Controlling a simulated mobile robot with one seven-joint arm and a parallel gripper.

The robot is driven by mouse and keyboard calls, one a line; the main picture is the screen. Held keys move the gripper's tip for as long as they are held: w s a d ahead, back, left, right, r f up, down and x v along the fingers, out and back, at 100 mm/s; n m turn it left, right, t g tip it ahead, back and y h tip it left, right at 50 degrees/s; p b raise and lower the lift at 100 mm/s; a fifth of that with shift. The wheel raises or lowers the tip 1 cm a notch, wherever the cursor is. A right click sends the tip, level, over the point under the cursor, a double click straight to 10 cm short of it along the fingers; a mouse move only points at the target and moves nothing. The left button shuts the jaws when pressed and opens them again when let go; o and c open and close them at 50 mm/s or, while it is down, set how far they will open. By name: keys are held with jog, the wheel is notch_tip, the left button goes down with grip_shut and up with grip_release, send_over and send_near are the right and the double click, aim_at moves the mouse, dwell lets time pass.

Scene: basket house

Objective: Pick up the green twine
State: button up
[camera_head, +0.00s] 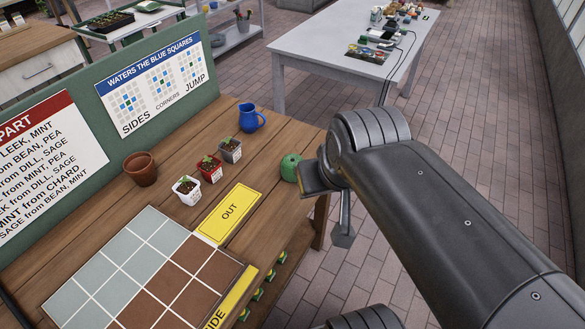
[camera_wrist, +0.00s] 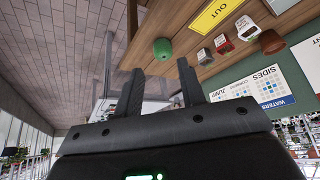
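The green twine (camera_head: 290,167) is a round green ball standing on the right end of the wooden bench, beside the blue mug. It also shows in the wrist view (camera_wrist: 162,48), where the picture is upside down. There it lies beyond the fingertips, roughly in line with the gap between them. My gripper (camera_wrist: 160,68) is open with nothing between its fingers. In the head view my gripper and wrist are just right of the twine, partly hidden by my arm. I see no contact with the twine.
The blue mug (camera_head: 251,118), several small potted seedlings and a terracotta pot (camera_head: 141,168) stand on the bench (camera_head: 190,130). A yellow OUT card (camera_head: 229,212) lies left of the twine. A white table (camera_head: 310,48) stands behind. The paved floor right of the bench is open.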

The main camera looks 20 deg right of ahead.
jog(key=shift+o, duration=0.4)
jog(key=o, duration=1.1)
jog(key=m+g, duration=0.1)
jog(key=m, duration=0.1)
send_over(293, 163)
jog(key=s, duration=0.4)
notch_tip(293, 163, down, 17)
jog(key=shift+h, duration=0.3)
jog(key=shift+w+a+x, duration=0.1)
jog(key=shift+x, duration=2.9)
jog(key=shift+w+a+x, duration=0.1)
jog(key=shift+x, duration=2.9)
